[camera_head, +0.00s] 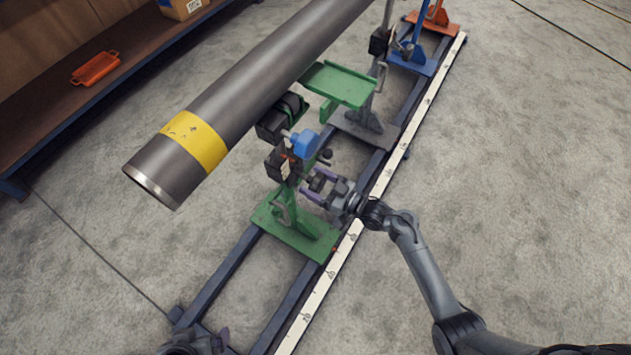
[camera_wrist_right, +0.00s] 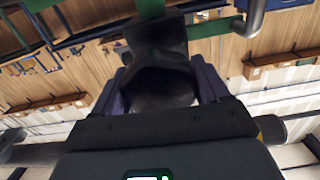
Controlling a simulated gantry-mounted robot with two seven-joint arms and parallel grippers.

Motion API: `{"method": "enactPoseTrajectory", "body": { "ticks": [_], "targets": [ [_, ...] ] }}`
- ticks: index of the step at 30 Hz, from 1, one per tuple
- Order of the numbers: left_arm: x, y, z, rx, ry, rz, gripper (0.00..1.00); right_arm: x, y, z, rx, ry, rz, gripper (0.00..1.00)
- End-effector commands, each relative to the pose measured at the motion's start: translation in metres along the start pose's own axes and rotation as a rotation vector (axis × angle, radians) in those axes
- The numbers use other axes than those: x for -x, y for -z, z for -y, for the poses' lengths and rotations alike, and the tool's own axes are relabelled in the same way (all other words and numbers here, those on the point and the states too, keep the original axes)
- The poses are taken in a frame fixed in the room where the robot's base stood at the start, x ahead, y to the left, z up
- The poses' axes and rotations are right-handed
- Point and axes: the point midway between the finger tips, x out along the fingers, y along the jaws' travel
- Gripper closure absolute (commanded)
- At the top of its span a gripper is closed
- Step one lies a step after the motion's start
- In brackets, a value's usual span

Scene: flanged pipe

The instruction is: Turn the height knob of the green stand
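My right gripper (camera_head: 308,184) is at the stand's right side, below the blue part, pointing left. Its two purple fingers are spread. In the right wrist view the fingers (camera_wrist_right: 160,80) stand on either side of a dark part of the stand (camera_wrist_right: 157,50); I cannot tell whether they touch it. The height knob is not clearly made out. A dark piece of my left arm shows at the bottom edge; its fingers are unclear.
Another green support (camera_head: 340,84), a blue stand (camera_head: 410,55) and an orange stand (camera_head: 433,18) are farther along the rail. The floor to the right is clear.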

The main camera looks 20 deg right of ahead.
Motion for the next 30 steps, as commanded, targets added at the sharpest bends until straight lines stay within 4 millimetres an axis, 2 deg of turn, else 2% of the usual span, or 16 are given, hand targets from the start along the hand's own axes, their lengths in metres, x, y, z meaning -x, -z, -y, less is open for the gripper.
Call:
{"method": "enactPoseTrajectory", "body": {
  "ticks": [1,3,4,11,17,30],
  "targets": [
    [0.000,0.000,0.000,0.001,-0.001,0.000,0.00,0.000,0.000,0.000,0.000,-0.001,0.000,0.43],
    [0.000,0.000,-0.001,0.004,-0.003,0.000,0.00,0.000,0.000,0.000,0.000,-0.001,0.000,0.54],
    [0.000,0.000,-0.001,0.005,-0.004,0.000,0.00,0.000,0.000,0.000,0.000,-0.001,0.000,0.56],
    [0.003,0.002,-0.003,0.012,-0.010,-0.001,0.00,0.000,0.001,0.000,-0.020,-0.001,0.000,0.56],
    [0.014,0.005,-0.002,0.012,-0.009,-0.001,0.00,0.000,0.004,-0.001,-0.098,0.000,0.000,0.57],
    [0.050,0.016,0.002,0.000,0.000,0.001,0.00,-0.001,0.006,-0.001,-0.472,0.000,-0.002,0.56]
  ]
}}
